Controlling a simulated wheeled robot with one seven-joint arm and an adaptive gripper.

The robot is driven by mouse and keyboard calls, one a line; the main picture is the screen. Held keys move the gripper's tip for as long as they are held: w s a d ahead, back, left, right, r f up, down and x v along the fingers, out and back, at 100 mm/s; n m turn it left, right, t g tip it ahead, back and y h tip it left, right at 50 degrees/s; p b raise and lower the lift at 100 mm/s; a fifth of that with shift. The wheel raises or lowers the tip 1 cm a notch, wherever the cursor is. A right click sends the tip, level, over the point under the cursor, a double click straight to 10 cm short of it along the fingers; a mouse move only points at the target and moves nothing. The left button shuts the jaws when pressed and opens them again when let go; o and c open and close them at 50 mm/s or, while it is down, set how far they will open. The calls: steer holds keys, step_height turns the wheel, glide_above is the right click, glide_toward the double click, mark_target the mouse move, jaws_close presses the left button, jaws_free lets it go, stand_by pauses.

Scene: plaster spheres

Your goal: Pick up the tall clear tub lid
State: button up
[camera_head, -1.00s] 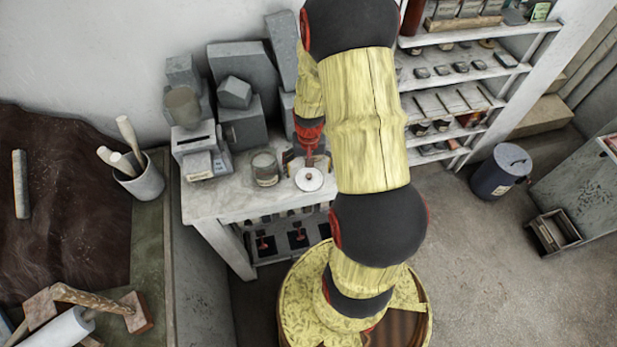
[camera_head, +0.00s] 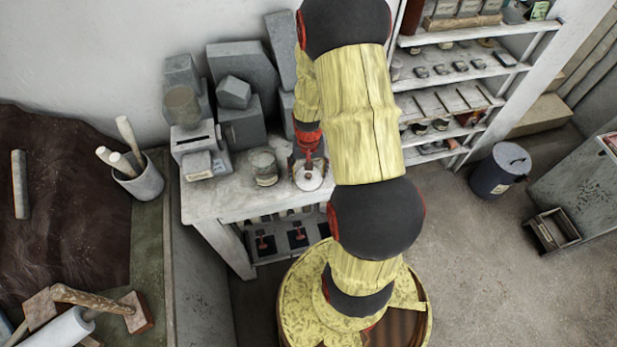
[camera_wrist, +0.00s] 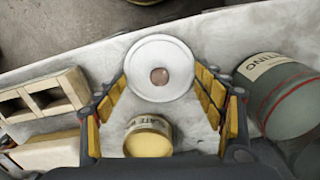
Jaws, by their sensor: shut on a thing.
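The lid is a pale round disc (camera_wrist: 160,55) with a small brown knob at its centre. It also shows in the head view (camera_head: 310,181) near the front edge of the white workbench (camera_head: 215,204). My gripper (camera_wrist: 160,82) has a yellow-padded finger on either side of the lid and is shut on it. In the head view my gripper (camera_head: 308,170) points down at the lid. What lies under the lid is hidden, and I cannot tell whether it is lifted.
A greenish labelled jar (camera_wrist: 292,100) stands close on the right in the wrist view. A small yellow-topped pot (camera_wrist: 148,138) sits between my fingers' bases. A pale block with openings (camera_wrist: 45,97) is at left. Grey plaster blocks (camera_head: 243,122) crowd the bench's back.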

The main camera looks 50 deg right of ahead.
steer(key=shift+s+a+f, duration=0.1)
steer(key=shift+s+a, duration=0.05)
steer(key=shift+c, duration=1.4)
